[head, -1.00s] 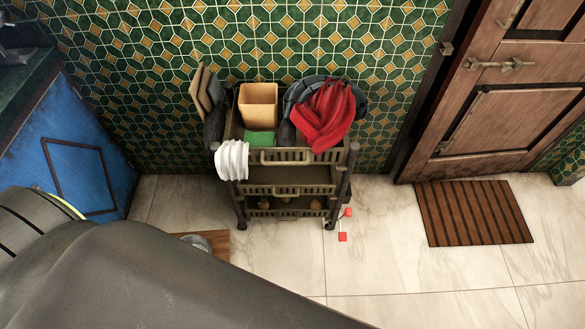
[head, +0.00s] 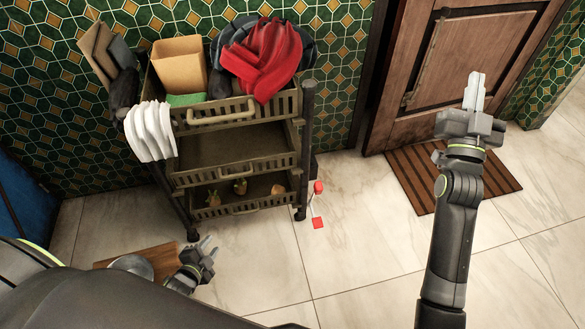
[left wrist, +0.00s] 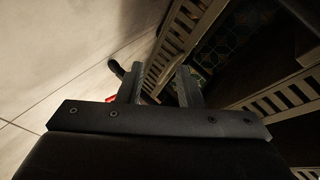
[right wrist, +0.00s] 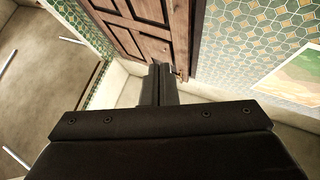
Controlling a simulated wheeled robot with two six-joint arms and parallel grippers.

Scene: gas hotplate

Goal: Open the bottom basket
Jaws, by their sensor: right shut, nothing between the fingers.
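The bottom basket (head: 268,203) is the lowest of the trolley's slatted dark olive baskets, with a handle (head: 245,210) at its front and several onion-like vegetables inside. Its front roughly lines up with the middle basket (head: 225,174) above it. My left gripper (head: 210,246) is open and empty, low in front of the trolley, below and left of the bottom basket's handle and apart from it. In the left wrist view its fingers (left wrist: 160,84) are spread, with slatted basket walls (left wrist: 270,100) beyond. My right gripper (head: 476,86) is shut and empty, far right before the door.
The top basket (head: 285,105) carries a red cloth (head: 265,58) and a tan box (head: 180,65); white cloths (head: 152,132) hang at its left. A red-ended object (head: 318,222) lies right of the trolley. A wooden board (head: 120,256) lies left of my left gripper.

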